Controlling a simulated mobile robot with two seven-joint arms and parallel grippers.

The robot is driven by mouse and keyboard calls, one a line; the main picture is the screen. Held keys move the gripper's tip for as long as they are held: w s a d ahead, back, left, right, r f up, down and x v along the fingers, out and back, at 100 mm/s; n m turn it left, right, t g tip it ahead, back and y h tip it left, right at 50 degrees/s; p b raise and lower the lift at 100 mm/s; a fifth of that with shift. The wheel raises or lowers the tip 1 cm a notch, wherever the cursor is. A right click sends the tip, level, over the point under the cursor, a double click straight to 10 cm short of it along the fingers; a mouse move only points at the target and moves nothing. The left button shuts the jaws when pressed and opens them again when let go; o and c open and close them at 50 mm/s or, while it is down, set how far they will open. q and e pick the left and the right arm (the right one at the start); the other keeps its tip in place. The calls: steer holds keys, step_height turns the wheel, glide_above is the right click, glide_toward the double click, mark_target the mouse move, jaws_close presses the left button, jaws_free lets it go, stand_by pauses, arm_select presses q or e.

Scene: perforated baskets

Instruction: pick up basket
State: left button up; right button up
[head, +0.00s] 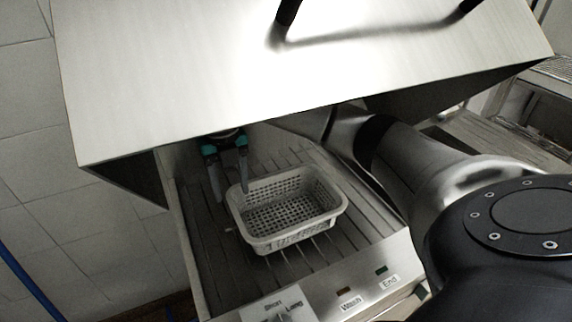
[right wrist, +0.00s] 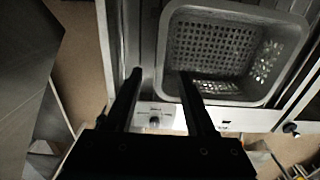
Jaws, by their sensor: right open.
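A white-grey perforated basket (head: 288,208) stands upright and empty on the slatted rack of a metal machine in the head view. It also shows in the right wrist view (right wrist: 288,92). My right gripper (head: 230,192) is open at the basket's left side in the head view, fingers pointing down. In the right wrist view the right gripper (right wrist: 158,74) has one finger over the basket's near left corner and the other outside it, left of the basket. I cannot tell whether a finger touches the rim. My left gripper is not in view.
A large metal hood (head: 300,70) hangs over the rack and hides part of my right arm. The slatted rack (head: 205,262) is bare around the basket. A front panel (head: 345,300) with a knob and labelled buttons lies at the near edge. A tiled wall is at left.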

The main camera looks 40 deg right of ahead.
mark_target(237, 214)
step_height(237, 214, down, 8)
steer(key=shift+d+r+b, duration=0.15)
steer(key=shift+b, duration=0.25)
jaws_close()
stand_by(0.4)
stand_by(1.0)
